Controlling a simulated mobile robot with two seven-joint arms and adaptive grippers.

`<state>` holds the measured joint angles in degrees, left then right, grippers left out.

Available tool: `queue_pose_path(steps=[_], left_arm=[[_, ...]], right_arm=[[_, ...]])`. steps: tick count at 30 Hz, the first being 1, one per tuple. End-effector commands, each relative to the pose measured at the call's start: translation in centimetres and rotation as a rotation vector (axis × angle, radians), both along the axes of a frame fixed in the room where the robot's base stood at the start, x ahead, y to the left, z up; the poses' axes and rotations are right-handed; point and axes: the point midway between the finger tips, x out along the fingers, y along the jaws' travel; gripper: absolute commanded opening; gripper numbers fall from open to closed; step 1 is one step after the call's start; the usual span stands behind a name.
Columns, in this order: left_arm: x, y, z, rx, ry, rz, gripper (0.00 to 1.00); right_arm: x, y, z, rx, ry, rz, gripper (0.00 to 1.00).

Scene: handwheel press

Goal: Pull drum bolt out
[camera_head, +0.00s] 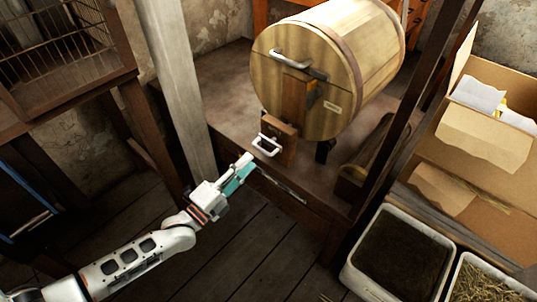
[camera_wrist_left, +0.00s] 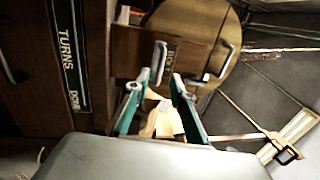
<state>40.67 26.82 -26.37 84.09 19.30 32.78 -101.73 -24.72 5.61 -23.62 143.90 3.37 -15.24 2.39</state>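The wooden drum (camera_head: 310,70) lies on its side on a dark table, its round end facing me. The drum bolt is a wooden block (camera_head: 284,133) low on that end, with a pale metal loop handle (camera_head: 266,145). My left gripper (camera_head: 246,162) is just short of this handle, in front of the table edge. In the left wrist view my left gripper's teal fingers (camera_wrist_left: 161,80) stand apart. The bolt handle (camera_wrist_left: 159,62) shows between and beyond their tips, beside a label reading BOLT (camera_wrist_left: 170,56). Contact cannot be told. My right gripper is out of view.
A second metal handle (camera_head: 298,60) is on the drum's upper face. A grey post (camera_head: 175,85) stands left of my gripper. Wooden posts, a cardboard box (camera_head: 485,135) and filled bins (camera_head: 395,255) are at the right. A label strip reads TURNS DONE (camera_wrist_left: 68,55).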

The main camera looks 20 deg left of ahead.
Motion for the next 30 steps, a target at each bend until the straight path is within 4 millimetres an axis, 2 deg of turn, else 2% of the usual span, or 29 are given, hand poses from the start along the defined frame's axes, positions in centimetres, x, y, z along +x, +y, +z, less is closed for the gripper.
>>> queue_pose_path(steps=[6, 13, 18, 26, 28, 29, 30], left_arm=[[3.0, -1.2, 0.4, 0.000, 0.001, -0.001, 0.24], [5.5, -2.1, 0.9, -0.001, 0.002, -0.001, 0.24], [6.3, -2.4, 1.2, 0.000, 0.002, -0.001, 0.24], [6.4, -2.4, 1.3, 0.000, 0.001, -0.001, 0.24], [6.4, -2.4, 1.3, 0.000, 0.001, -0.001, 0.06], [6.4, -2.4, 1.3, 0.000, 0.001, -0.001, 0.00], [6.4, -2.4, 1.3, -0.001, 0.002, -0.001, 0.00]], right_arm=[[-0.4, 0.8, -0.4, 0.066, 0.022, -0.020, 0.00], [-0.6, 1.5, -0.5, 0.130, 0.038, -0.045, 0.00], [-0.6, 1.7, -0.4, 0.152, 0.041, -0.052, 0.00], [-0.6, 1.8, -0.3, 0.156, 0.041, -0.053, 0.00], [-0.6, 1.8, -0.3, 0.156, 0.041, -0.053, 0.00], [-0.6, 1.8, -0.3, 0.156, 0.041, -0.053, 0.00], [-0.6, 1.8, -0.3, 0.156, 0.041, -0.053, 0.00]])
